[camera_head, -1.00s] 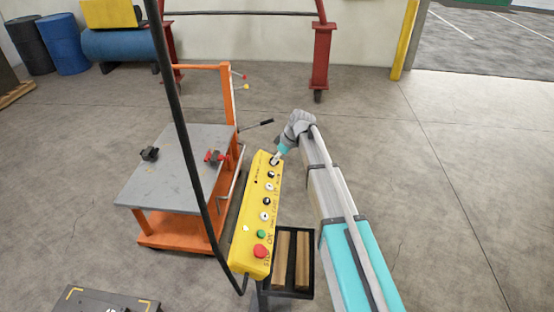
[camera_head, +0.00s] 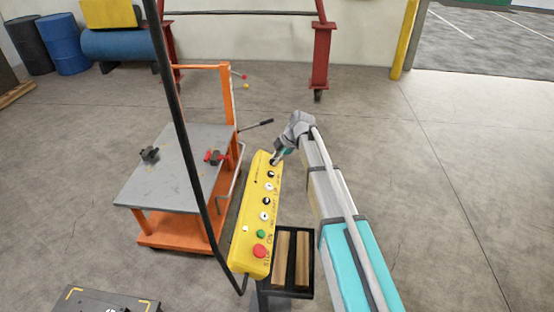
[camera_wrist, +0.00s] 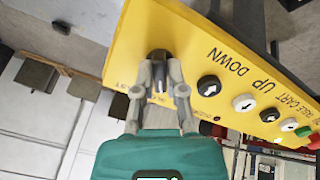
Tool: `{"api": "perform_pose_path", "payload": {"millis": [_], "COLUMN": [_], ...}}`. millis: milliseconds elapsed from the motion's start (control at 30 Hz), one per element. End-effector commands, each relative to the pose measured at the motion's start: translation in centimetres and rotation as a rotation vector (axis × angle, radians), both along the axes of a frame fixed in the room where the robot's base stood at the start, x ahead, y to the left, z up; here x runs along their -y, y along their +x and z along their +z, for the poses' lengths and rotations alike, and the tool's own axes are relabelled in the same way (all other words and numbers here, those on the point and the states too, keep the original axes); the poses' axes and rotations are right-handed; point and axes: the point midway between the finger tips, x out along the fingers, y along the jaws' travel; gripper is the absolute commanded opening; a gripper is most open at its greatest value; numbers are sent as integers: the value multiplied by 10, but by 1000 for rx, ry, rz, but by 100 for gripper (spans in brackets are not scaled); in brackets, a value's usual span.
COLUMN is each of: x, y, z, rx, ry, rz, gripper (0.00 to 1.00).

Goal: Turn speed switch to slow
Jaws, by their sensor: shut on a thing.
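The yellow control pendant (camera_head: 250,215) stands tilted in the middle of the head view, with a row of buttons along its face. The speed switch (camera_wrist: 157,56) is a dark knob at the pendant's far end in the wrist view. My gripper (camera_head: 277,157) is at that end. In the wrist view my gripper (camera_wrist: 161,84) has its fingers closed around the switch, one on each side. The fingers hide part of the knob and part of the small label below it, so the switch's setting cannot be read.
A red stop button (camera_head: 260,251) is at the near end. A black cable (camera_head: 184,130) hangs left of the pendant. An orange cart with a grey top (camera_head: 165,185) stands left. Floor on the right is clear.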

Motion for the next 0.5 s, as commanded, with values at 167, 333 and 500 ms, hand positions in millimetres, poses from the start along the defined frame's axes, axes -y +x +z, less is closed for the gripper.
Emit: {"api": "perform_pose_path", "payload": {"millis": [167,333,500], "x": [-1,-1,-1], "y": [-4,-4,-4], "z": [-1,-1,-1], "rx": [24,34,35], "ry": [-3,-4,-4], "rz": [56,76,78], "gripper": [0,0,0]}}
